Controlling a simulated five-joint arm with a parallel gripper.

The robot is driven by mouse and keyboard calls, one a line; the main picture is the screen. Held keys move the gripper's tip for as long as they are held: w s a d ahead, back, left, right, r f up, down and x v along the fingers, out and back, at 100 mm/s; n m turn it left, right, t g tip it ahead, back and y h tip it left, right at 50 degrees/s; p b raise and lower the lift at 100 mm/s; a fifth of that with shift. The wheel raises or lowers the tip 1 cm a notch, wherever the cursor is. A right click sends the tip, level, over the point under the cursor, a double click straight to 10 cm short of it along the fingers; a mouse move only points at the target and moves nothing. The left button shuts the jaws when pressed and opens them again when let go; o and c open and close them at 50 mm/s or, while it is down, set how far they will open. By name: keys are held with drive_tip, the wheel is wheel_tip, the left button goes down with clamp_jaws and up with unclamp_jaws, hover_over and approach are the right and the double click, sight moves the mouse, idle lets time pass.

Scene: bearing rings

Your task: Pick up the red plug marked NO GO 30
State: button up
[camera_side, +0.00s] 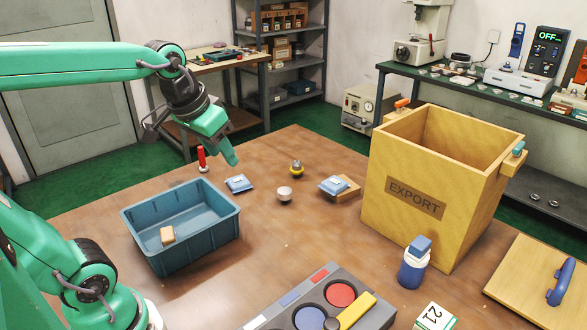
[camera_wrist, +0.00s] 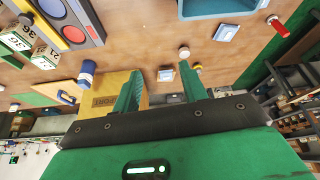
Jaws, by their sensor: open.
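A slim upright red piece with a pale foot (camera_side: 202,158) stands on the brown table behind the blue bin; no lettering on it is readable. It also shows in the wrist view as a red handle with a pale end (camera_wrist: 277,24), at the upper right. A flat red disc (camera_side: 340,293) sits in a grey tray (camera_side: 285,322) at the front; it also shows in the wrist view (camera_wrist: 74,34). I cannot read NO GO 30 on either. My gripper (camera_side: 232,158) is open and empty above the table, to the right of the upright red piece. Its fingers (camera_wrist: 160,72) show apart.
A blue bin (camera_side: 222,235) holds a tan block. A tall EXPORT box (camera_side: 400,225) stands at the right. Small blue-and-white packets (camera_side: 238,184), a white knob (camera_side: 284,193) and a yellow-black piece (camera_side: 296,168) lie between. A blue-capped bottle (camera_side: 412,268) stands in front.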

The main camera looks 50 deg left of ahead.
drive_tip(key=w+a+r+n+g, duration=0.1)
drive_tip(key=w+a+n, duration=0.1)
drive_tip(key=w+a, duration=0.7)
drive_tip(key=n+g, duration=0.4)
drive_tip(key=n, duration=0.2)
approach(200, 148)
drive_tip(key=shift+h, duration=0.3)
wheel_tip(200, 148, down, 7)
drive_tip(key=shift+a+r, duration=0.15)
drive_tip(key=shift+s+a+f, duration=0.15)
drive_tip(key=shift+a+f, duration=0.15)
drive_tip(key=shift+f, duration=1.3)
drive_tip(key=shift+f, duration=0.1)
drive_tip(key=shift+d+f, duration=0.1)
drive_tip(key=shift+f, duration=2.45)
